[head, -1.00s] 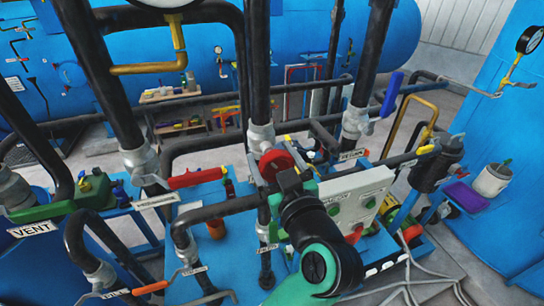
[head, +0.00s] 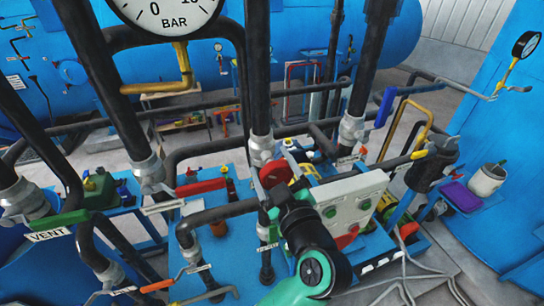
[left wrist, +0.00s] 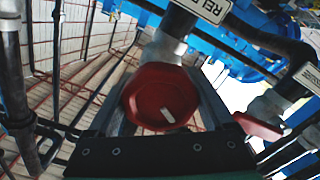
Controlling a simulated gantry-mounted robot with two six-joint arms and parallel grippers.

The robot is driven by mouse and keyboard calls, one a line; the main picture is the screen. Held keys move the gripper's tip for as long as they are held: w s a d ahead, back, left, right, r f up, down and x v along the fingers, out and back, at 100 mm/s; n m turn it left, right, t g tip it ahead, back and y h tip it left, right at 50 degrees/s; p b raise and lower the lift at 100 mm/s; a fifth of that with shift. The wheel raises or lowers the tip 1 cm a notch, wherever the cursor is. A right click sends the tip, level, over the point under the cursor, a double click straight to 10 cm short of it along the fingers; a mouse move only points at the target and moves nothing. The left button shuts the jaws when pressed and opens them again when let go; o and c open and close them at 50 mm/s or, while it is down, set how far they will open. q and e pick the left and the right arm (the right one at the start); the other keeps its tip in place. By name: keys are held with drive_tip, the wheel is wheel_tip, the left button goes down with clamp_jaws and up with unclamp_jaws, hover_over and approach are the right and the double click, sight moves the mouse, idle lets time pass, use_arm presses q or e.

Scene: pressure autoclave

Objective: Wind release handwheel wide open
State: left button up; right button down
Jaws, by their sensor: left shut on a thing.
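The red round handwheel (head: 274,172) sits on the front of a grey pipe fitting near the middle of the head view. My left gripper (head: 284,192) reaches up to it from below and covers its lower part. In the left wrist view the red wheel (left wrist: 160,97) faces the camera, with a small pale mark on its face. The fingers of my left gripper (left wrist: 163,100) lie on both sides of its rim, shut on it. A label starting "REL" (left wrist: 203,8) shows beyond it. My right gripper is not in view.
A red lever (head: 201,187) lies left of the wheel, and a blue lever (head: 386,107) stands to its right. Dark vertical pipes rise close around the wheel. A grey control box (head: 352,202) with buttons sits right of my arm. A large pressure gauge (head: 167,12) is at the top.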

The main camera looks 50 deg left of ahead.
use_arm(q)
drive_tip(key=n+p, duration=0.1)
drive_tip(key=n, duration=0.1)
drive_tip(key=shift+r+n+p, duration=0.2)
drive_tip(key=shift+n+p, duration=0.1)
drive_tip(key=shift+n, duration=0.1)
drive_tip(key=n, duration=0.2)
drive_tip(key=shift+f+n+p, duration=0.1)
drive_tip(key=shift+n+p, duration=0.3)
drive_tip(key=n, duration=0.2)
drive_tip(key=shift+n, duration=0.3)
drive_tip(key=n, duration=0.2)
drive_tip(key=shift+f+n, duration=0.1)
drive_tip(key=shift+n, duration=0.3)
drive_tip(key=n+b, duration=0.1)
drive_tip(key=n, duration=0.1)
drive_tip(key=shift+n, duration=0.4)
drive_tip(key=n+b, duration=0.2)
drive_tip(key=n, duration=0.1)
drive_tip(key=shift+f+n, duration=0.15)
drive_tip(key=shift+n, duration=0.15)
drive_tip(key=n+b, duration=0.3)
drive_tip(key=n, duration=0.1)
drive_tip(key=shift+n+b, duration=1.15)
drive_tip(key=shift+n, duration=0.45)
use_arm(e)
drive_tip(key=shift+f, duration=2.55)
use_arm(q)
drive_tip(key=shift+r, duration=0.2)
